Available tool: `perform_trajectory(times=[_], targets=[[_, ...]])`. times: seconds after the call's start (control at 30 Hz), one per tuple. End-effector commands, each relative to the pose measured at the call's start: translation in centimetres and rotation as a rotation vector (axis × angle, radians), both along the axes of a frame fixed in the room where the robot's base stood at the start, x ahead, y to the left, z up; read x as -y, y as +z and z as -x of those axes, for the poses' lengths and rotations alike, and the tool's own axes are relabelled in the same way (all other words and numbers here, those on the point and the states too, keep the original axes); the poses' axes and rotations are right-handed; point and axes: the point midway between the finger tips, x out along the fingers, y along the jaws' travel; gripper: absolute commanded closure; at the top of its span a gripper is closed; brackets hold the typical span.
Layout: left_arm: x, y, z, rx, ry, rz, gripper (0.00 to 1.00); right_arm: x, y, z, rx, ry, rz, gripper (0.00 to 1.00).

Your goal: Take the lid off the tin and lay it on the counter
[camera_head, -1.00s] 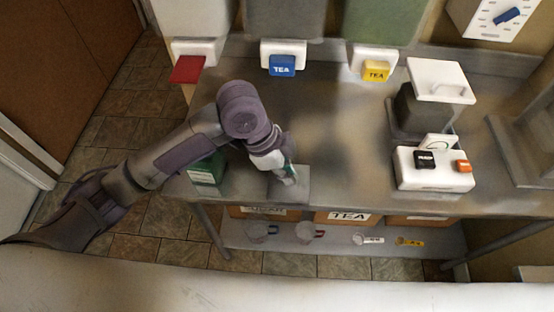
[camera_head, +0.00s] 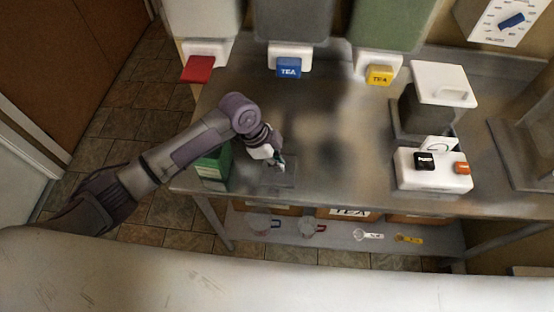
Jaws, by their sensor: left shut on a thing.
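A green tin (camera_head: 213,166) stands near the counter's front left edge, partly behind my left arm. Its top is mostly hidden by the arm. A flat grey square lid (camera_head: 284,179) is to the right of the tin, apart from it. My left gripper (camera_head: 276,163) points down at the lid and is shut on it. The fingertips are small and partly hidden, and I cannot tell whether the lid touches the counter (camera_head: 330,180). My right gripper is not in view.
Large dispensers with a red tap (camera_head: 198,69), a blue tap (camera_head: 288,68) and a yellow tap (camera_head: 379,75) line the back. A white scale-like device (camera_head: 432,174) stands right. Scoops lie on the shelf below (camera_head: 340,238). The middle counter is clear.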

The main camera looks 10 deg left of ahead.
Motion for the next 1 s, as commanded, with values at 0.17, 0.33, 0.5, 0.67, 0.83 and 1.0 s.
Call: perform_trajectory(times=[0.17,0.33,0.5,0.67,0.83,1.0], targets=[[0.0,-0.3,0.0,0.0,0.001,0.0,1.0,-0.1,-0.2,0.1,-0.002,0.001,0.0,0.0],[0.0,-0.2,0.0,0.0,0.0,-0.001,0.67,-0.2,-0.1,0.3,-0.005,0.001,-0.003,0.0],[0.0,-0.2,0.0,0.0,0.001,-0.001,0.67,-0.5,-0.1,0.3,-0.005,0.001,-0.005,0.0],[0.0,0.0,0.0,0.0,0.001,0.0,0.67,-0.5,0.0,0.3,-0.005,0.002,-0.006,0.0],[-0.8,1.7,-0.2,0.005,0.002,0.0,0.67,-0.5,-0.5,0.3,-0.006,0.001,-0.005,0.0],[-2.2,5.0,-0.2,0.005,0.0,0.0,0.67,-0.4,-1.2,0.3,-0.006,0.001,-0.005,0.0]])
